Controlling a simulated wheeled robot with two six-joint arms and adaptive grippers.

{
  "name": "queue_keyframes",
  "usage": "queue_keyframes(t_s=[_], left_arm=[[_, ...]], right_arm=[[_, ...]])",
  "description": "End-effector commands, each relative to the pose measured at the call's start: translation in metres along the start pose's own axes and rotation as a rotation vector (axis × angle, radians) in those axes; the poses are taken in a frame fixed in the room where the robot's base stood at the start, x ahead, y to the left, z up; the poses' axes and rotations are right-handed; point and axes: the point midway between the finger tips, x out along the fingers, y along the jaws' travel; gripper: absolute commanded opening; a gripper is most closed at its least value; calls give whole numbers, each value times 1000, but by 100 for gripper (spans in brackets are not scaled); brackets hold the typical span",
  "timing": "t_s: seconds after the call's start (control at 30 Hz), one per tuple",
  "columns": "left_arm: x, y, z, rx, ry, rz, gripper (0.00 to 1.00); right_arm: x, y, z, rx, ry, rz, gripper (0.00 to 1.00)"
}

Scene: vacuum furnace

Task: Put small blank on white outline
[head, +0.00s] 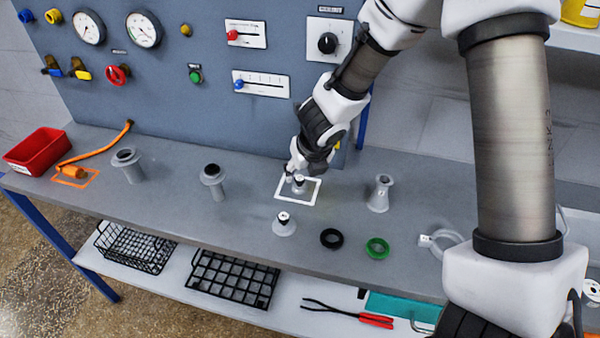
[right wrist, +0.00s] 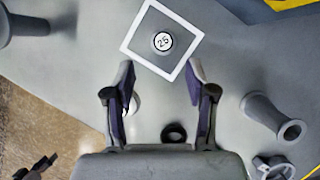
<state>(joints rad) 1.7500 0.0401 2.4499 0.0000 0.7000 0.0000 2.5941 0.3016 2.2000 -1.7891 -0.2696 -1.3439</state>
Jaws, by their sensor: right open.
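The white outline (head: 311,199) is a square on the grey bench; it also shows in the right wrist view (right wrist: 184,23). A small round grey blank (head: 299,187) stands inside it; in the right wrist view its pale top (right wrist: 162,41) is marked 25. My right gripper (head: 297,171) is just above the blank in the head view and partly covers it. In the right wrist view its two fingers (right wrist: 161,72) are spread apart, with nothing between the tips, and the blank lies beyond them. My left gripper is not in view.
Grey flanged pieces stand left (head: 213,182) and right (head: 380,194). The control panel (head: 185,110) rises behind.

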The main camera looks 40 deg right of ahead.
Motion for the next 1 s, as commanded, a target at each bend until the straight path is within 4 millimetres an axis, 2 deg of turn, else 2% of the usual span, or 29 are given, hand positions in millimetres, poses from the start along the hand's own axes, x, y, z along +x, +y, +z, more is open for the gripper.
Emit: queue_keyframes(t_s=[0.03, 0.1, 0.23, 1.0], left_arm=[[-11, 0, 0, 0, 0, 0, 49], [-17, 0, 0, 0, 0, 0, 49], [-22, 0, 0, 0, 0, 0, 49], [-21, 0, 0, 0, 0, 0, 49]], right_arm=[[-19, 0, 3, 1, -2, 1, 56], [-33, 0, 3, 0, -2, 1, 56], [-48, 0, 1, 1, 0, 0, 56], [-50, 0, 0, 0, 0, -1, 56]])
